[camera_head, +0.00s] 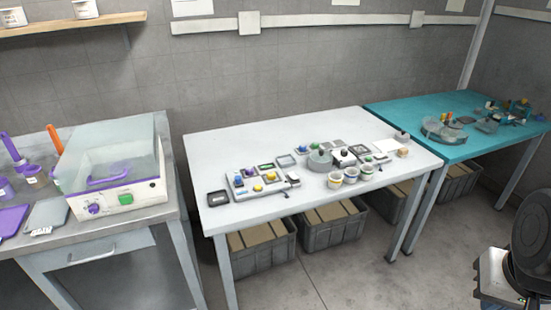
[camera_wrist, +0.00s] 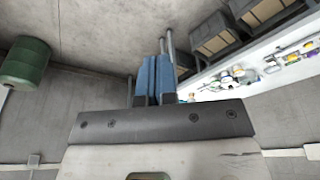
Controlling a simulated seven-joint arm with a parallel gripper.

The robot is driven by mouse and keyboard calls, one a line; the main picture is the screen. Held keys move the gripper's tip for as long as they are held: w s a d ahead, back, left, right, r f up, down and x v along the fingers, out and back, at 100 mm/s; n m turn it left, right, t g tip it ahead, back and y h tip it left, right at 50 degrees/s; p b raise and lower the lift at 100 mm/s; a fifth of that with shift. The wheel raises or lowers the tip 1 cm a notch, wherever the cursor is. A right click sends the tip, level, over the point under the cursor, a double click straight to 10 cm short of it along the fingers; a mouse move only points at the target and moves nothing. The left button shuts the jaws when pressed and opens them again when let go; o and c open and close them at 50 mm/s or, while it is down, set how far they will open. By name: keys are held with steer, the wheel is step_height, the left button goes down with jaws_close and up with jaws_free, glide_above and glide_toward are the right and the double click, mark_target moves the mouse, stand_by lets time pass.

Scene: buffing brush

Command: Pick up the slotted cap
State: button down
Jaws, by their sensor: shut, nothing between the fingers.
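My gripper (camera_wrist: 154,76) shows in the wrist view with its two blue fingers together and nothing between them. It is in the air, away from the tables. I cannot pick out the slotted cap for certain. Many small parts lie on the white table (camera_head: 240,140) in the head view, too small to tell apart. Among them are a grey tray with coloured knobs (camera_head: 258,182), a round grey piece (camera_head: 320,160) and small cups with yellow bands (camera_head: 336,179). The white table also shows tilted in the wrist view (camera_wrist: 225,92), with small parts on it.
A grey bench with a clear-lidded machine (camera_head: 122,190) stands at the left. Grey crates (camera_head: 334,232) sit under the white table. A green drum (camera_wrist: 27,63) shows in the wrist view.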

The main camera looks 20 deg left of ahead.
steer(key=c, duration=0.6)
jaws_free()
